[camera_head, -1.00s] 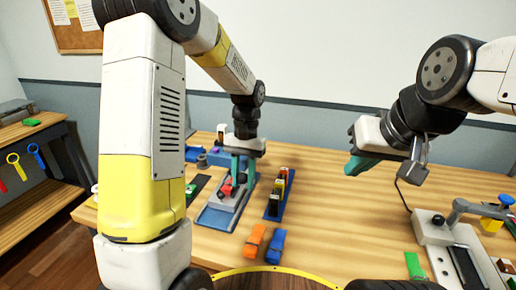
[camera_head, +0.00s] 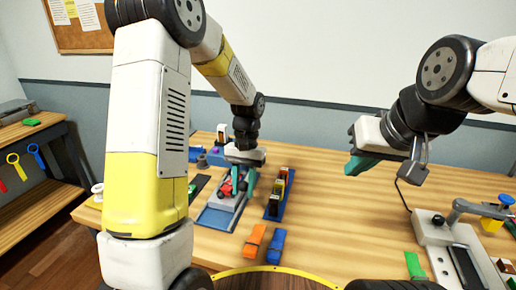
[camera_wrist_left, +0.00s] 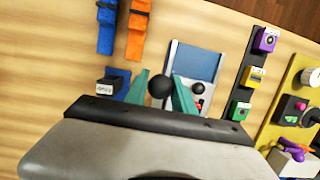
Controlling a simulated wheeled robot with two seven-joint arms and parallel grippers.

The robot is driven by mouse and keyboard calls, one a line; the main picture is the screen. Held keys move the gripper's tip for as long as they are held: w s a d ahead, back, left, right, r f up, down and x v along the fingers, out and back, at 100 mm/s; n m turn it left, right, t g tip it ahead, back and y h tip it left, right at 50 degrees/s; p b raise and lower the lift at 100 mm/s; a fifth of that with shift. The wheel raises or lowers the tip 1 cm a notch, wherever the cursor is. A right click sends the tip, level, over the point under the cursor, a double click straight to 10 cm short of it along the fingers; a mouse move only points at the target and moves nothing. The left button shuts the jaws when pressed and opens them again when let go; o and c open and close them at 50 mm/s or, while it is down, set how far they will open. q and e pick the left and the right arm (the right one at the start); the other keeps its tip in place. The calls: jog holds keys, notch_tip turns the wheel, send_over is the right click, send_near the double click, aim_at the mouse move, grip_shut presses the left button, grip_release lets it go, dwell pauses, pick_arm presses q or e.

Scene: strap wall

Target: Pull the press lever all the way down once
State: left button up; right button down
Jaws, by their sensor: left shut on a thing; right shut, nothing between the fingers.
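The press (camera_head: 220,212) is a grey device on a blue base, left of centre on the table, with red parts on it. My left gripper (camera_head: 240,183) is over it, with teal fingers pointing down. In the left wrist view, the lever's round black knob (camera_wrist_left: 160,87) sits between the fingers of my left gripper (camera_wrist_left: 163,85), which is shut on it. The lever's shaft is mostly hidden by the gripper. My right gripper (camera_head: 362,165) is shut and empty, above the table at the right.
A blue rack (camera_head: 272,211) with several small blocks stands close right of the press. An orange strap (camera_head: 254,243) and a blue strap (camera_head: 276,246) lie in front. A grey fixture (camera_head: 433,232) with a blue-knobbed arm is at the right. The table's middle is clear.

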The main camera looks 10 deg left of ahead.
pick_arm(q)
jog(key=shift+w+f, duration=0.15)
jog(key=shift+f, duration=1.15)
